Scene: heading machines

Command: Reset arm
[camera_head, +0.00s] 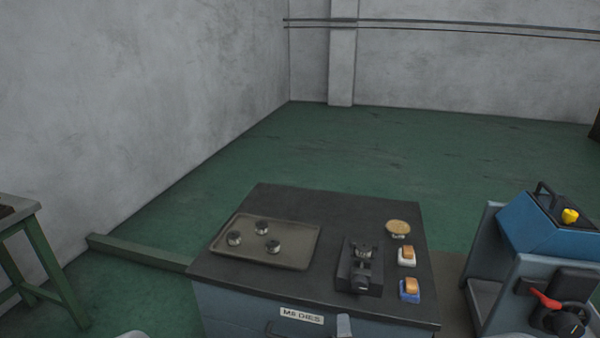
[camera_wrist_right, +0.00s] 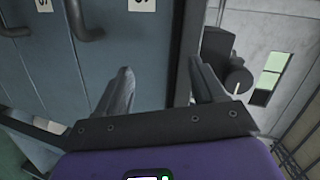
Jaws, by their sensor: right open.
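My right gripper (camera_wrist_right: 160,84) shows in the right wrist view, its two grey fingers spread apart with nothing between them. Behind the fingers is a blue-grey cabinet front with dark handles (camera_wrist_right: 88,22); no contact with it can be made out. My left gripper is not in view. In the head view neither gripper can be made out over the workbench (camera_head: 330,205). On its dark top lie a tray (camera_head: 290,256) with several small metal parts, and a black fixture (camera_head: 360,266) with a metal part on it.
Right of the fixture are a round brass-coloured piece (camera_head: 398,227) and two small blocks with orange tops (camera_head: 406,256) (camera_head: 410,290). A blue machine (camera_head: 545,225) with a red lever stands at the right. A green-legged table (camera_head: 35,255) is at the left. Open green floor lies behind the bench.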

